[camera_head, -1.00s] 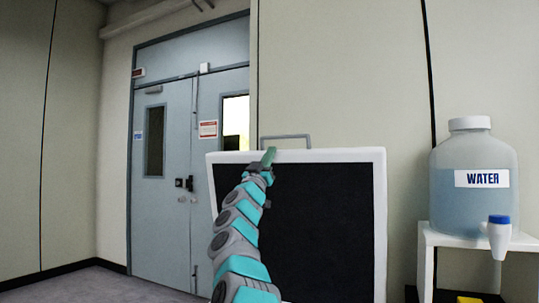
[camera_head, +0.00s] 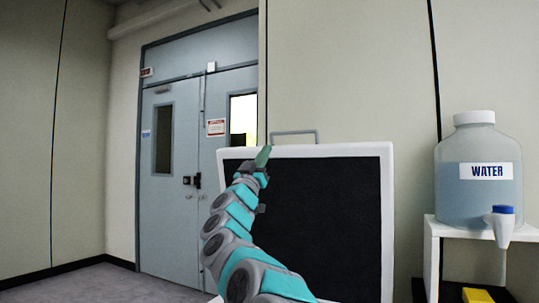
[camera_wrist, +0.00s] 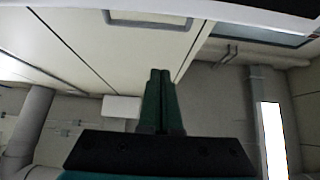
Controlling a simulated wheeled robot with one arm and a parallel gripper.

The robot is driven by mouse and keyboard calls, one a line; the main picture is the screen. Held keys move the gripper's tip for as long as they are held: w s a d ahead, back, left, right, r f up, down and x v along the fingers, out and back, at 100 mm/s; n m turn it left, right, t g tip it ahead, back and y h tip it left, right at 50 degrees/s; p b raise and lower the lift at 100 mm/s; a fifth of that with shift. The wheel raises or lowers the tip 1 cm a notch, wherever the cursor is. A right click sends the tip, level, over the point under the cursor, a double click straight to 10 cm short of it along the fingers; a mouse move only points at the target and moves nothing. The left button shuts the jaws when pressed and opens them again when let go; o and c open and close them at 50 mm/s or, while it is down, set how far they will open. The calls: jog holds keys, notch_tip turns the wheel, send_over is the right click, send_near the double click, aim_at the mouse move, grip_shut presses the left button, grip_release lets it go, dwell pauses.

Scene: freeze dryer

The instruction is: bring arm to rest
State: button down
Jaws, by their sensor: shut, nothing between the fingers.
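My gripper (camera_head: 263,157) is at the end of my raised grey and teal arm, near the middle of the head view. It appears in front of the upper left corner of a white-framed black panel (camera_head: 325,225). In the wrist view my gripper (camera_wrist: 160,75) has its two green fingers together, with nothing held between them. A grey metal handle (camera_head: 293,134) stands on top of the panel's white frame, and a grey handle also shows at the top of the wrist view (camera_wrist: 148,20). I cannot tell the exact gap between gripper and panel.
A large water bottle (camera_head: 478,180) with a blue-topped spigot stands on a white stand (camera_head: 470,232) at the right. A yellow object (camera_head: 478,295) sits below it. Grey-blue double doors (camera_head: 172,180) are at the back left. Floor (camera_head: 100,285) at the lower left is clear.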

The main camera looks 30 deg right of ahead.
jog(key=shift+s+a+f, duration=0.15)
jog(key=shift+s+a, duration=0.3)
jog(key=shift+a, duration=0.2)
jog(key=shift+s+a+f, duration=0.15)
jog(key=shift+s+a, duration=0.25)
jog(key=shift+a, duration=0.2)
